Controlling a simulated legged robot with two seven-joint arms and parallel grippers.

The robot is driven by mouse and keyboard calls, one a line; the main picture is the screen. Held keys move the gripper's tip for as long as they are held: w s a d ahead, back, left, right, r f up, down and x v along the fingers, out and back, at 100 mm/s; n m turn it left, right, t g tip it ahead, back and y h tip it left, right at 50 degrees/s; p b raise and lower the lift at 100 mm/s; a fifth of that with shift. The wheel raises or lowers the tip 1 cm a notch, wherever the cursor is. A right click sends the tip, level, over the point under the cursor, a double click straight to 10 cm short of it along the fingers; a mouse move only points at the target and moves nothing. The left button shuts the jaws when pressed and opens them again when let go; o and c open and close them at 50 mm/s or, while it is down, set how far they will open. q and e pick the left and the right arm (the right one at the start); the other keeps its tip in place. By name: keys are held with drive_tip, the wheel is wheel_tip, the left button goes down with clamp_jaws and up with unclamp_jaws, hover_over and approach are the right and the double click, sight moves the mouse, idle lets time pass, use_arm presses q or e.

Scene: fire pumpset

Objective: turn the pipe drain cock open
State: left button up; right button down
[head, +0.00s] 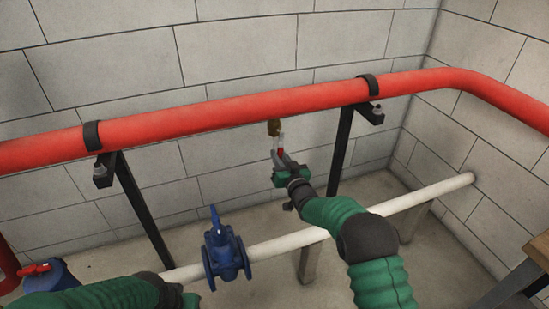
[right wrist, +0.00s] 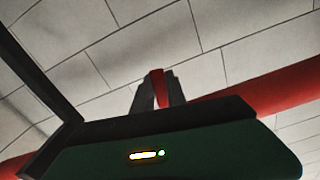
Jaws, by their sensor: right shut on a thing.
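The drain cock (head: 274,128) is a small brass fitting on the underside of the red pipe (head: 215,118), near the middle of the head view. Its red handle (right wrist: 158,86) shows between the dark fingers in the right wrist view. My right gripper (head: 280,155) is just below the brass fitting, pointing up at it, and is shut on the red handle. The fingers partly hide the handle, so its exact angle is hard to tell. My left arm shows at the lower left of the head view, but its gripper jaws do not show.
A white pipe (head: 278,245) with a blue valve (head: 225,254) runs low along the floor. Black brackets (head: 140,208) hold the red pipe before the block wall. A blue object with a red handle (head: 35,269) stands at lower left. A wooden edge (head: 538,250) shows at right.

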drive_tip(key=shift+w+d+r+n, duration=0.3)
drive_tip(key=shift+d+r+n, duration=0.25)
drive_tip(key=shift+n, duration=0.45)
drive_tip(key=shift+d, duration=0.2)
drive_tip(key=c, duration=1.4)
unclamp_jaws()
drive_tip(key=shift+s, duration=0.1)
drive_tip(key=shift+o, duration=0.3)
drive_tip(key=shift+a+f, duration=0.1)
drive_tip(key=shift+f, duration=0.25)
drive_tip(key=p+v, duration=0.4)
drive_tip(key=v, duration=1.3)
